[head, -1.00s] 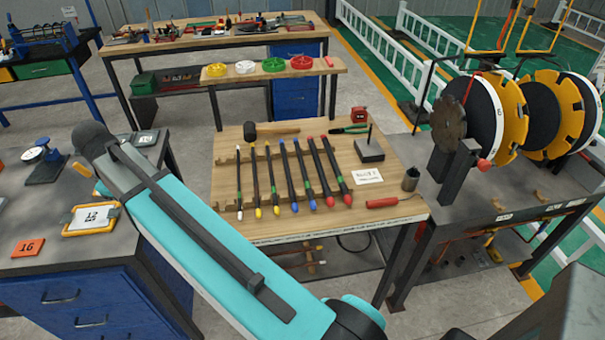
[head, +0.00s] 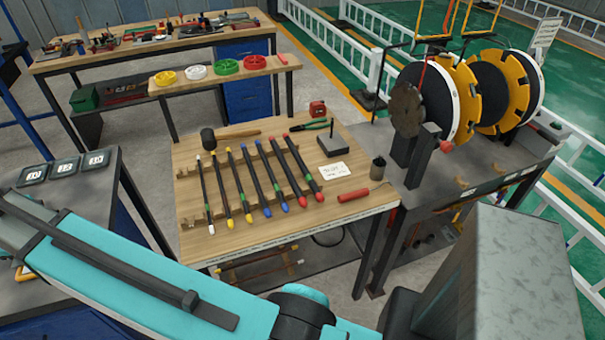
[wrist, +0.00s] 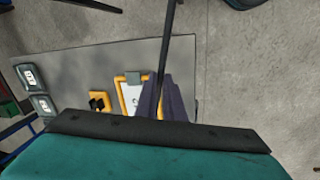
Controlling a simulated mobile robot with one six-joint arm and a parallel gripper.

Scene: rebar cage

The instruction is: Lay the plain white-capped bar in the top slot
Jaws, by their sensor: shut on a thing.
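My gripper (wrist: 160,101) is seen in the wrist view, its dark fingers shut on a thin dark bar (wrist: 167,48) that runs up out of the picture. The bar's caps are not visible there, so I cannot tell its colour. In the head view my gripper is out of the picture. A white-capped bar (head: 204,190) with a green band lies leftmost in a row on the wooden table (head: 330,208). Notched wooden supports (head: 187,222) lie under the row. I cannot tell which place is the top slot.
Yellow-, blue- and red-capped bars lie beside it, with a mallet (head: 208,139), a block with a pin (head: 333,145) and a red-handled tool (head: 353,196). Reels (head: 440,95) stand at right. A grey bench with a yellow-framed board (wrist: 128,87) lies below my gripper.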

